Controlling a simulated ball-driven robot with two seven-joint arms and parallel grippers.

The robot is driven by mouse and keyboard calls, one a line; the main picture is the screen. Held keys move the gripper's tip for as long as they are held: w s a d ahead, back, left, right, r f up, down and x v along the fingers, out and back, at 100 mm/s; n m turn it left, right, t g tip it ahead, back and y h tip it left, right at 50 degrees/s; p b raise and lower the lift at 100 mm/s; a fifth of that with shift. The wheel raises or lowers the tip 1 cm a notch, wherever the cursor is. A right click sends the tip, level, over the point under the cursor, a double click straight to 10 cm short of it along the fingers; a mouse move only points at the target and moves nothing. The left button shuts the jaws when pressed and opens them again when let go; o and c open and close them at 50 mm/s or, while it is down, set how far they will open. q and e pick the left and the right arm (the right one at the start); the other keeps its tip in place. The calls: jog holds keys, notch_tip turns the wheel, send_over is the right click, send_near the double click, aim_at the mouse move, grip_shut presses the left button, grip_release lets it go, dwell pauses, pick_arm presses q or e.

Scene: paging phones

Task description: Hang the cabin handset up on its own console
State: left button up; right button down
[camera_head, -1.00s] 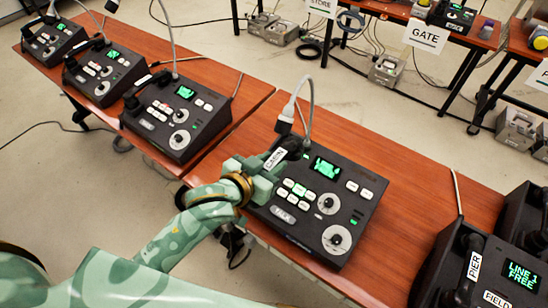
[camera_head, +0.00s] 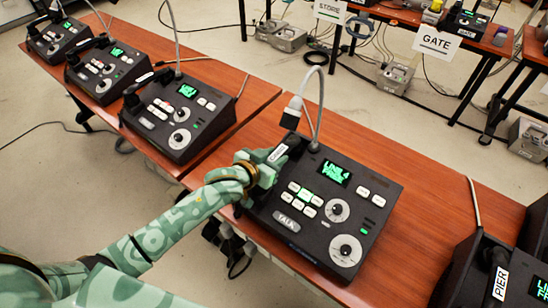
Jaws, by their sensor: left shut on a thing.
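The cabin handset (camera_head: 279,153) is dark, with a white label that reads CABIN in the earlier frame. It is at the left edge of a black console (camera_head: 325,225) with a green lit display, white keys and two round dials. My left gripper (camera_head: 266,170) is shut on the handset from the console's left side. The gripper hides the handset's lower part and most of the cradle. I cannot tell whether the handset touches the cradle. My right gripper is not in view.
A gooseneck microphone (camera_head: 320,100) rises behind the handset. Several similar consoles stand on the left table (camera_head: 232,80). The PIER console (camera_head: 478,280) is at the lower right. Bare wood (camera_head: 425,185) lies right of the middle console. A GATE sign (camera_head: 437,42) hangs at the back.

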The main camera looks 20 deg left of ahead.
pick_arm(q)
jog(key=o, duration=1.1)
jog(key=shift+r, duration=0.2)
jog(key=p+v, duration=0.3)
jog(key=v, duration=0.9)
jog(key=shift+s+f, duration=0.1)
